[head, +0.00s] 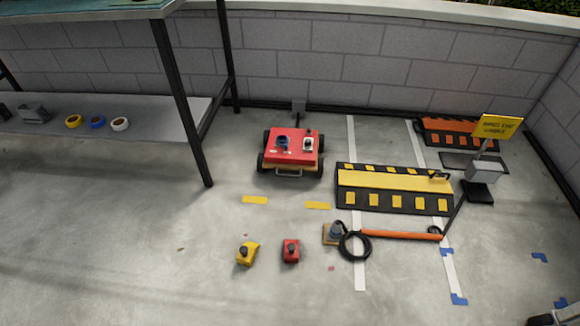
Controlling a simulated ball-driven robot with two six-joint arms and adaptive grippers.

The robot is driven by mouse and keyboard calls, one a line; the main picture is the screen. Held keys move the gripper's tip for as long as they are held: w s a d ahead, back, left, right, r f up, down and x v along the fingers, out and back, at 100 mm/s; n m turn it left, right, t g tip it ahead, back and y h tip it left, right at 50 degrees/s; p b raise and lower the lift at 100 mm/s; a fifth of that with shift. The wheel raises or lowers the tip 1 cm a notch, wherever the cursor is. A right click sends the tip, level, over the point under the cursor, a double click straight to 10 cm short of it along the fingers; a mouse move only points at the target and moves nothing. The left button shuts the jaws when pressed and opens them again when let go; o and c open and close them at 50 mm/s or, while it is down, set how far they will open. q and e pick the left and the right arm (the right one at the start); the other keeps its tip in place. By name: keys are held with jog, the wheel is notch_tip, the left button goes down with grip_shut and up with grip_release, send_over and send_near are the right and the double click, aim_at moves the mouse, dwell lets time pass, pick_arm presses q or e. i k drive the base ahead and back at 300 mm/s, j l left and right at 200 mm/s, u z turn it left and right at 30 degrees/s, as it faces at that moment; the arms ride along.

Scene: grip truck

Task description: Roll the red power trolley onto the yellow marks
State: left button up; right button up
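The red power trolley (280,158) stands on the concrete floor near the back wall, on black wheels. A light handle bar (288,175) shows at its front. A blue and a white fitting sit on its top. Two yellow marks, a left one (255,200) and a right one (317,205), lie on the floor in front of it, nearer to me. The trolley is behind both marks, with bare floor between. My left gripper is not in view. A dark part at the bottom right corner may be my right gripper (545,318); it is mostly cut off.
A black-and-yellow ramp (394,180) lies right of the trolley. An orange bar (400,235), a coiled black cable (354,257), a yellow block (247,254) and a red block (291,251) lie nearer. A shelf table (150,135) stands left. The near left floor is clear.

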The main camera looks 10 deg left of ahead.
aim_at(298, 157)
jog(key=i+l, duration=0.2)
jog(key=i, duration=0.25)
jog(key=i+l, duration=0.2)
jog(key=i, duration=0.25)
jog(key=i+l+z, duration=0.1)
jog(key=i+l, duration=0.15)
jog(key=i, duration=0.2)
